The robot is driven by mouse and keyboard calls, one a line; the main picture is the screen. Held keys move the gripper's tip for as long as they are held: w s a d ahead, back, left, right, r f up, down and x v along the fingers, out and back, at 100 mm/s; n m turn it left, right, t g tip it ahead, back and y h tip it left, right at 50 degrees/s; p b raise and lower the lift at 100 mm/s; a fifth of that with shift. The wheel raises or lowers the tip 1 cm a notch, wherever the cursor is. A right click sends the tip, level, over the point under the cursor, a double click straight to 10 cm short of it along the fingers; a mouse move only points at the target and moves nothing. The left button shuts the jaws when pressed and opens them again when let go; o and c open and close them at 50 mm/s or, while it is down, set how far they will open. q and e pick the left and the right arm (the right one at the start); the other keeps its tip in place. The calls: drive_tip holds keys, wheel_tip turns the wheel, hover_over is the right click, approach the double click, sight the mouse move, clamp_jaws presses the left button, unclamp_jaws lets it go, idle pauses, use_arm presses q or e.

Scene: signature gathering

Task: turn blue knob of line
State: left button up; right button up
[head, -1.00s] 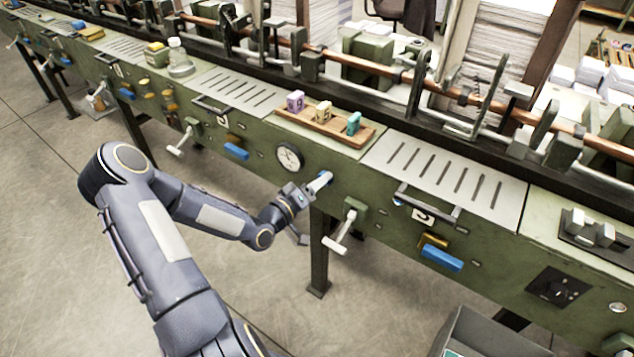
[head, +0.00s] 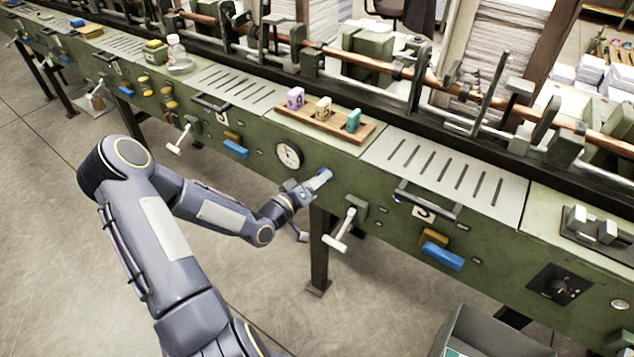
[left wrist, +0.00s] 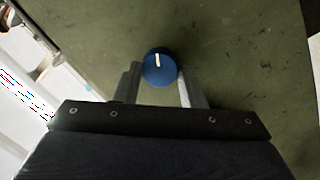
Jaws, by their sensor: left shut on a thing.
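The blue knob (left wrist: 160,68) with a white pointer line sits on the green front panel in the left wrist view. Its white line points nearly straight up in that picture. My left gripper (head: 322,178) reaches the panel of the green machine line (head: 375,205) below and to the right of the round dial. In the left wrist view the left gripper's fingers (left wrist: 157,88) lie on either side of the knob and are shut on it. In the head view the gripper hides most of the knob. My right gripper is not in view.
A round dial (head: 289,154) is up and left of the gripper. A white crank handle (head: 341,230) juts out at the right, near a machine leg (head: 319,250). A wooden tray (head: 360,134) with small coloured blocks lies on top. Floor is open at the left.

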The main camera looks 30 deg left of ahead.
use_arm(q)
drive_tip(key=shift+m+b, duration=2.2)
drive_tip(key=shift+m, duration=0.2)
drive_tip(key=o, duration=1)
drive_tip(key=shift+s+a+r, duration=0.1)
drive_tip(key=shift+s+a, duration=0.1)
drive_tip(key=shift+s, duration=1.1)
drive_tip(key=shift+s+a+r, duration=0.1)
drive_tip(key=shift+s+a, duration=0.15)
drive_tip(key=shift+s, duration=1)
drive_tip(key=shift+s+a+r, duration=0.1)
drive_tip(key=shift+s+a, duration=0.1)
drive_tip(key=shift+s, duration=1.1)
